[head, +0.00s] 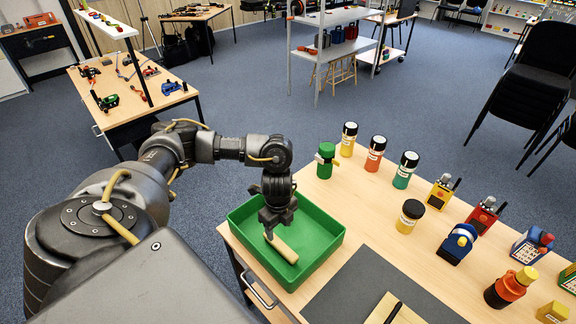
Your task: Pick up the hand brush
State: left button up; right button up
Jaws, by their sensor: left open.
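A light wooden piece, which looks like the hand brush's handle (284,249), lies slanted in the green tray (333,238). Its upper left end, and any bristle part, is hidden behind my left gripper. My left gripper (269,231) points down over the tray, right at the upper end of the handle. Its jaws are open; I cannot tell whether they touch the handle. My right gripper is not in view.
The tray stands at the left corner of a wooden table. A dark grey mat (375,285) lies right of it, with a wooden board (395,309) on it. Several labelled containers, such as a green one (326,161), and radios stand behind and right.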

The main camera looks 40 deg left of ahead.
pick_arm(q)
jog(key=shift+d+f, duration=0.1)
jog(key=shift+f, duration=0.05)
jog(key=b, duration=0.2)
send_over(279, 243)
jog(key=f, duration=0.2)
jog(key=d+f, duration=0.1)
jog(key=f, duration=0.1)
jog(key=shift+f, duration=0.3)
jog(key=shift+a+f, duration=0.1)
jog(key=shift+f, duration=0.25)
jog(key=f, duration=0.5)
jog(key=shift+a, duration=0.3)
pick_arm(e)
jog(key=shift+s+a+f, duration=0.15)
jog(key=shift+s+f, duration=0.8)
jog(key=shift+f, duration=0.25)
pick_arm(q)
jog(key=c, duration=1.1)
